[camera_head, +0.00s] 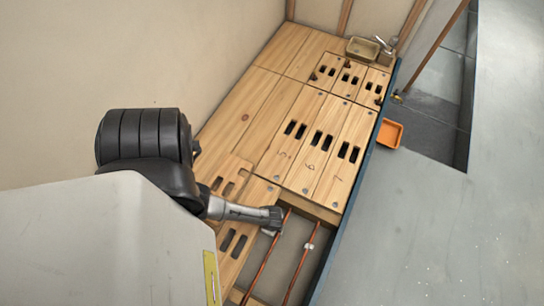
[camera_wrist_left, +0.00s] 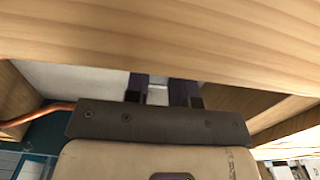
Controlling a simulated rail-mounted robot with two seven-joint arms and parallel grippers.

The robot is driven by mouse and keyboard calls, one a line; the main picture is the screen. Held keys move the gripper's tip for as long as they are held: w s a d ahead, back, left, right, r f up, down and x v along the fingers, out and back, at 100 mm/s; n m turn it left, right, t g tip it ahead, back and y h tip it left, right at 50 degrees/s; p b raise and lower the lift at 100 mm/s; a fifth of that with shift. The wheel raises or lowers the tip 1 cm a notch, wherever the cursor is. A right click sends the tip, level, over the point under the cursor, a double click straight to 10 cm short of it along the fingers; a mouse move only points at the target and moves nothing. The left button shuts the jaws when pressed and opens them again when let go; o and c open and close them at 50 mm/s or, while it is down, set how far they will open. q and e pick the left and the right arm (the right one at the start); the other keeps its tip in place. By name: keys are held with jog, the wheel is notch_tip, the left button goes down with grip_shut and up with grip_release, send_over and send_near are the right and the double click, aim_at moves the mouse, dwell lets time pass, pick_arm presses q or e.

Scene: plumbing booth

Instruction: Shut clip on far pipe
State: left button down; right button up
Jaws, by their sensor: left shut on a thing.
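Two copper pipes run side by side in the open floor bay in the head view: the left pipe (camera_head: 263,262) and the right pipe (camera_head: 299,266). A pale clip (camera_head: 267,233) shows at the left pipe, right under my left wrist. Another pale clip (camera_head: 309,246) sits on the right pipe, clear of my arm. My left gripper (camera_wrist_left: 160,91) is down in the bay, its two dark fingers shut on a small pale piece that looks like the clip at the left pipe. Its tips are hidden in the head view. My right gripper is not in view.
A wooden board crosses close above the fingers in the wrist view (camera_wrist_left: 160,35). Wooden floor panels with slots (camera_head: 318,140) border the bay. An orange tray (camera_head: 390,133) lies on the grey floor to the right. A box (camera_head: 363,48) stands at the back.

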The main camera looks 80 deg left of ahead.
pick_arm(q)
jog(key=shift+w+d+r+g+y+p, duration=0.2)
jog(key=shift+w+r+g+y+p, duration=0.1)
jog(key=shift+g+y+p, duration=0.4)
jog(key=shift+w+d+p, duration=0.15)
jog(key=shift+p, duration=0.15)
jog(key=shift+w+d+g+y, duration=0.2)
jog(key=shift+g+y, duration=0.2)
jog(key=shift+g, duration=0.4)
jog(key=shift+w+d+f+g+y+b, duration=0.1)
jog(key=shift+w+g+y+b, duration=0.1)
jog(key=shift+g+y+b, duration=0.25)
jog(key=shift+w+d+f+g+y+b, duration=0.1)
jog(key=shift+w+g+y+b, duration=0.1)
jog(key=shift+g+y, duration=0.3)
jog(key=shift+g, duration=0.25)
jog(key=shift+r, duration=0.1)
jog(key=c, duration=1)
grip_release()
jog(key=shift+o, duration=0.2)
